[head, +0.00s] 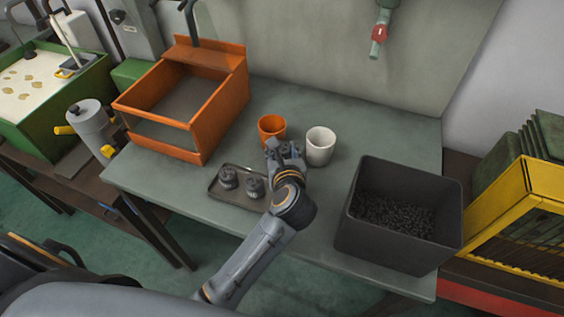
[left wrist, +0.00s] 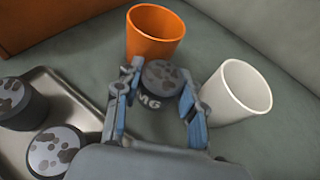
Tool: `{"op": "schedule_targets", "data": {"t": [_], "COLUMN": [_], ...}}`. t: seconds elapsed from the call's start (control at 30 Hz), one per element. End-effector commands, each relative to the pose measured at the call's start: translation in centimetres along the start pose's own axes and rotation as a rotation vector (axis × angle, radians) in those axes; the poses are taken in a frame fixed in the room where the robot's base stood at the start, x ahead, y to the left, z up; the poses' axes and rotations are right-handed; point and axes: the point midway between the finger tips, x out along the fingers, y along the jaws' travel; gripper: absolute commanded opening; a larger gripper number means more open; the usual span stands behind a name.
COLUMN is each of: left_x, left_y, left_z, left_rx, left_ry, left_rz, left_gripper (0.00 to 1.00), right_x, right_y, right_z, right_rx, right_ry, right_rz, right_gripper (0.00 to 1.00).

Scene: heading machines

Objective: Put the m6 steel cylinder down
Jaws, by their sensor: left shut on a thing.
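The m6 steel cylinder (left wrist: 163,78) is dark grey with a blotched top and "M6" on its side. My left gripper (left wrist: 160,84) is shut on it, a finger on each side; the gripper also shows in the head view (head: 284,150). They are just in front of an orange cup (head: 271,128) and a white cup (head: 320,146), right of a dark tray (head: 213,197). I cannot tell whether the cylinder's base touches the grey-green table (head: 330,215). In the head view the gripper mostly hides the cylinder. My right gripper is not in view.
Two similar cylinders (head: 228,178) (head: 254,185) stand on the tray. An orange open box (head: 207,142) stands behind the tray at left. A black bin (head: 352,221) of small dark pieces stands at right. Bare table lies between the white cup and the bin.

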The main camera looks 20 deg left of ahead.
Motion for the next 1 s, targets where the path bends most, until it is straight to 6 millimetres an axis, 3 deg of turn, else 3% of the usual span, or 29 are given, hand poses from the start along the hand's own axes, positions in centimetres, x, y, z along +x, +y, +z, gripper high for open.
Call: {"op": "schedule_targets", "data": {"t": [0.03,0.13,0.57,0.6,0.7,1.0], "left_x": [0.5,0.9,1.0,1.0,1.0,1.0], "left_y": [0.0,0.0,0.0,0.0,0.0,0.0], "left_z": [-1.4,-2.5,-2.9,-3.0,-2.9,-2.8], "left_rx": [0.004,0.003,0.001,0.001,0.002,0.002], "left_ry": [-0.001,-0.002,0.0,0.002,0.002,0.001], "left_rz": [0.0,-0.001,-0.001,-0.001,-0.001,0.0], "left_gripper": [0.0,0.0,0.0,0.41,0.62,0.62], "right_x": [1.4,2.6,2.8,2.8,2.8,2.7], "right_y": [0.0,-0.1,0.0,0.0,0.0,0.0], "right_z": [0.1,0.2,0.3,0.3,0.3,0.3], "right_rx": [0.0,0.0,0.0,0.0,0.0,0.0], "right_ry": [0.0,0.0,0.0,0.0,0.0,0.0], "right_rz": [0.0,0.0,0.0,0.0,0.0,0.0], "right_gripper": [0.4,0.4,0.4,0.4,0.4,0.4]}}
